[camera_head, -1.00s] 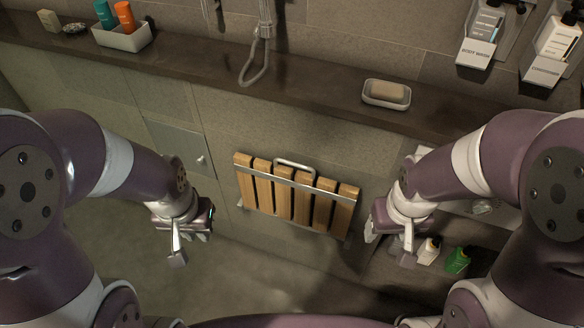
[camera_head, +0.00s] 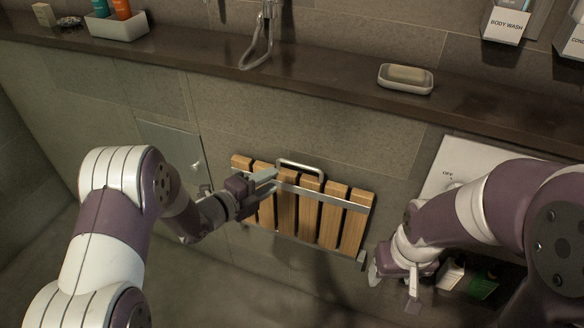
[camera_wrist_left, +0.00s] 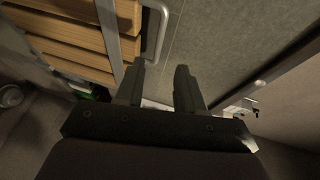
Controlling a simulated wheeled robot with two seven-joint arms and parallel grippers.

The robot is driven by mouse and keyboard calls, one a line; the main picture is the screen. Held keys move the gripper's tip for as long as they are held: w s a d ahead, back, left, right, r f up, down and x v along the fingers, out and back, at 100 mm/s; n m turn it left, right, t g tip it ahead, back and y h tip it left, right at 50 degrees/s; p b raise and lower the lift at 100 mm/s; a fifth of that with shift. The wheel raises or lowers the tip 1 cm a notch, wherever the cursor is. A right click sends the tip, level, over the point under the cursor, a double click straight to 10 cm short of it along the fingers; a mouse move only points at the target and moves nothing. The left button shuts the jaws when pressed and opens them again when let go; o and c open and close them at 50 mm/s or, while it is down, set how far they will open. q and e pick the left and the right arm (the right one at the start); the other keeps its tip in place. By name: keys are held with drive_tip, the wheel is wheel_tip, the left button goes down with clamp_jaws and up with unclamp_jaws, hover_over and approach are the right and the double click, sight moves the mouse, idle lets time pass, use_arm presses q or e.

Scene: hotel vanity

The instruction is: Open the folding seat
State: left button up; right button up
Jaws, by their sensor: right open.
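The folding seat (camera_head: 331,222) is folded flat against the tiled wall, with wooden slats and a metal bar across them. Its metal handle (camera_head: 301,165) stands out at the top edge; the handle also shows in the left wrist view (camera_wrist_left: 163,24). My left gripper (camera_head: 269,181) is open and empty, in front of the seat's upper left part, left of the handle. In the left wrist view its two fingers are apart, just short of the handle. My arm hides part of the left slats. My right gripper (camera_head: 393,287) is open, right of and below the seat.
A dark ledge (camera_head: 330,85) runs above the seat, holding a soap dish (camera_head: 405,86) and a white caddy (camera_head: 118,27). A panel marked OFF (camera_head: 462,165) is on the wall at right. Bottles (camera_head: 452,273) stand low behind my right gripper.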

sight(298, 166)
use_arm(q)
drive_tip(key=x, duration=0.9)
drive_tip(key=shift+f, duration=0.1)
clamp_jaws()
